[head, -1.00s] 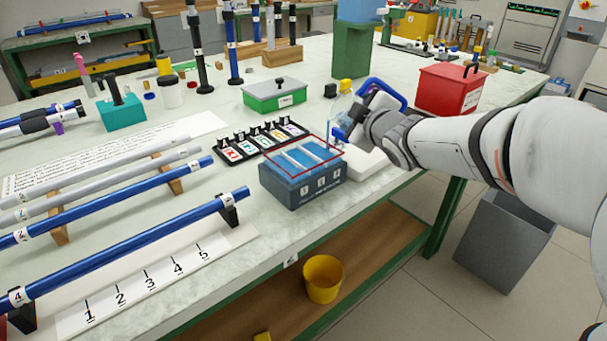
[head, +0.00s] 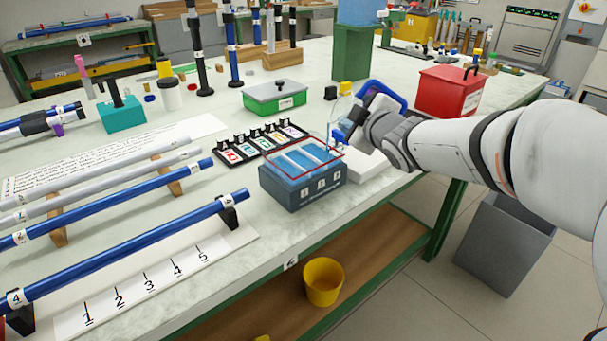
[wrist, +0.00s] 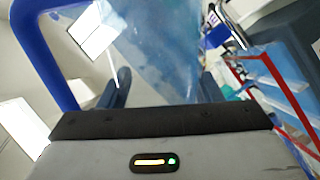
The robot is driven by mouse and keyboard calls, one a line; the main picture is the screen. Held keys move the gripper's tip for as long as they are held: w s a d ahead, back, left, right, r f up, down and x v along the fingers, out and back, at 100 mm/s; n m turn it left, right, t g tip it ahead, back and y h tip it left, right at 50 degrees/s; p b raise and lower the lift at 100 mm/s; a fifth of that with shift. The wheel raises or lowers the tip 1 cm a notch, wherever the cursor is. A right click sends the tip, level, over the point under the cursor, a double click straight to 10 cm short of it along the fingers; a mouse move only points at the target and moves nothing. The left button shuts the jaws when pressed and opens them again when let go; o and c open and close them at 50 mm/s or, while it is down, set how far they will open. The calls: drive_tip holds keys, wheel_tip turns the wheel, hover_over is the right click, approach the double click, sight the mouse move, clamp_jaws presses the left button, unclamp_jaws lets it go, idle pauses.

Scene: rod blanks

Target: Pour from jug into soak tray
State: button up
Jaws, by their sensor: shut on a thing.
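The jug has a clear body (head: 341,112) and a thick blue handle (head: 387,93). It is tilted at the right rear corner of the soak tray, its lip over the tray's edge. A thin pale streak shows below the lip; I cannot tell surely if it is liquid. The soak tray (head: 303,193) is a dark blue-grey box with a red rim line, numbered front and blue liquid between pale dividers. My gripper (head: 352,128) is shut on the jug. In the wrist view the clear body (wrist: 150,45) lies between my fingers (wrist: 163,90), with the tray's red rim (wrist: 268,62) at right.
A white block (head: 367,166) stands right of the tray. A rack of coloured cards (head: 262,142) and a green-and-grey box (head: 275,97) lie behind it. A red box (head: 447,92) stands beyond my arm. Blue and grey rods (head: 120,248) fill the left side.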

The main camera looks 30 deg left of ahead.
drive_tip(key=shift+f+b, duration=0.2)
drive_tip(key=shift+b, duration=0.25)
drive_tip(key=shift+r+n+b, duration=0.1)
drive_tip(key=shift+n+b, duration=0.3)
drive_tip(key=shift+n, duration=0.1)
idle(0.5)
drive_tip(key=shift+s+a+r+n+t+h+b, duration=0.1)
drive_tip(key=shift+a+r+n+t+h+b, duration=0.2)
drive_tip(key=shift+n+b, duration=0.35)
drive_tip(key=shift+s+d+r+n+t+h+b, duration=0.1)
drive_tip(key=shift+r+n+h+b, duration=0.3)
drive_tip(key=shift+b, duration=0.45)
idle(3.0)
idle(0.8)
drive_tip(key=shift+w+d+f+m+y+p, duration=0.15)
drive_tip(key=shift+f+m+y+p, duration=0.15)
drive_tip(key=shift+m+p, duration=0.65)
drive_tip(key=shift+f+g+y+p, duration=0.3)
drive_tip(key=shift+f+p, duration=0.1)
drive_tip(key=shift+p, duration=0.1)
